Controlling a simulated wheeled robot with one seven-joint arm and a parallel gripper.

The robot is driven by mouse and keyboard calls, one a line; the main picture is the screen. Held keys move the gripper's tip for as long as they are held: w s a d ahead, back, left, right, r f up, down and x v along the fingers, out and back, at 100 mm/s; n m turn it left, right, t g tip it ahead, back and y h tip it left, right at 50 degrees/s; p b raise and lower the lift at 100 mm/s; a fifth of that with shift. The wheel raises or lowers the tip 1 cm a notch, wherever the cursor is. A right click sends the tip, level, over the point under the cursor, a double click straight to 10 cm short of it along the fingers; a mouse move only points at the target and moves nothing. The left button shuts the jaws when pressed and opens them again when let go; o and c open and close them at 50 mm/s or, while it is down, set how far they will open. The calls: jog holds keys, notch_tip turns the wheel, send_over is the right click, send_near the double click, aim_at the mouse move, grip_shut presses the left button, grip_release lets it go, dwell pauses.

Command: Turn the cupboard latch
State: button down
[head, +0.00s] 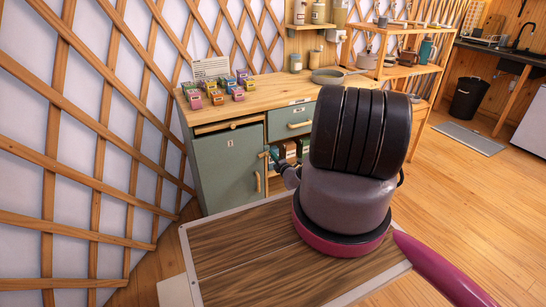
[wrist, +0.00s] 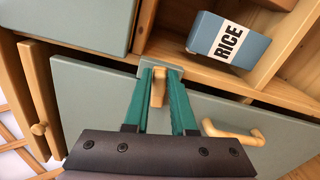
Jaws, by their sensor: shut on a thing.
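The cupboard latch (wrist: 157,88) is a small wooden turn-piece at the edge of the sage-green cupboard door (wrist: 95,98). My gripper (wrist: 160,80) has teal fingers, one on each side of the latch, and is shut on it. The latch looks roughly in line with the fingers. In the head view my gripper (head: 267,155) is at the right edge of the green door (head: 225,165), and the latch cannot be made out there. The door lies flush with the cupboard front. Its wooden handle (wrist: 235,132) is to the right of the fingers in the wrist view.
An open shelf beside the door holds a blue RICE box (wrist: 228,40). The lattice wall (head: 90,150) is close on the left.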

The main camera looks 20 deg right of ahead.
jog(key=shift+f+m, duration=0.15)
jog(key=shift+m, duration=1.05)
jog(key=c, duration=0.7)
grip_release()
jog(key=shift+c, duration=0.2)
jog(key=shift+s+d, duration=0.1)
jog(key=s, duration=1)
jog(key=shift+s+d, duration=0.15)
jog(key=shift+s, duration=0.15)
